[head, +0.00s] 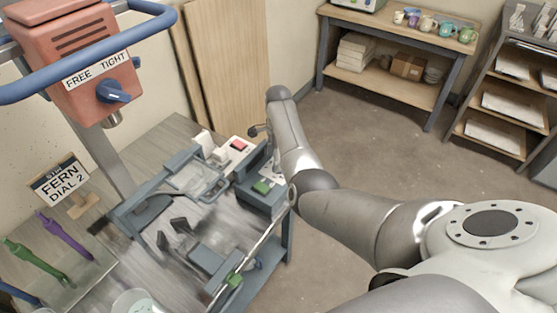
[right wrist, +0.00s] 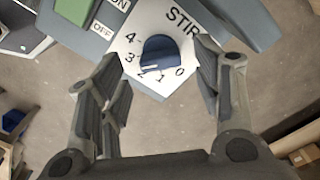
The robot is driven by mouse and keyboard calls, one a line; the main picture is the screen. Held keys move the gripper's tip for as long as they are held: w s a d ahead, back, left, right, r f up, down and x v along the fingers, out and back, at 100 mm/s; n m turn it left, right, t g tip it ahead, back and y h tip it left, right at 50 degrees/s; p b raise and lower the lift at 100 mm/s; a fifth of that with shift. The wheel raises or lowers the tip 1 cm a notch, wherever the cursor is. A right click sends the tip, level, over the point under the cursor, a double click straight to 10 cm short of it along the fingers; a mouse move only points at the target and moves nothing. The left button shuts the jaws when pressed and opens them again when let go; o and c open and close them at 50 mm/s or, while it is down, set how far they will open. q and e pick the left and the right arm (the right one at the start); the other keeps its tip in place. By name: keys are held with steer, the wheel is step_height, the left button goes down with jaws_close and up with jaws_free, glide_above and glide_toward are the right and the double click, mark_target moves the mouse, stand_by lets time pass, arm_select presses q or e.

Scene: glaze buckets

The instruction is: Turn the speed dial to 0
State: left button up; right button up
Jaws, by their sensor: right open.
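The speed dial (right wrist: 159,50) is a dark blue knob on a white plate (right wrist: 178,12) lettered STIR. The numbers 4, 3, 2, 1 and 0 run around its left and lower sides, with 0 at the lower right. I cannot tell for sure which number it points to. My right gripper (right wrist: 160,62) is open, with one finger left and one right of the dial and a gap on both sides. In the head view my right gripper (head: 263,136) is mostly hidden behind my forearm. My left gripper is not in view.
A green button (right wrist: 71,10) sits by ON and OFF labels, left of the plate. An orange machine (head: 85,62) with a FREE/TIGHT knob (head: 114,92) and blue rail stands upper left. A sign (head: 62,182) reads FERN DIAL 2. Floor right of the bench is clear.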

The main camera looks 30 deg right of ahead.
steer(key=shift+f, duration=0.9)
steer(key=shift+c, duration=0.3)
steer(key=c, duration=1)
steer(key=shift+o, duration=0.2)
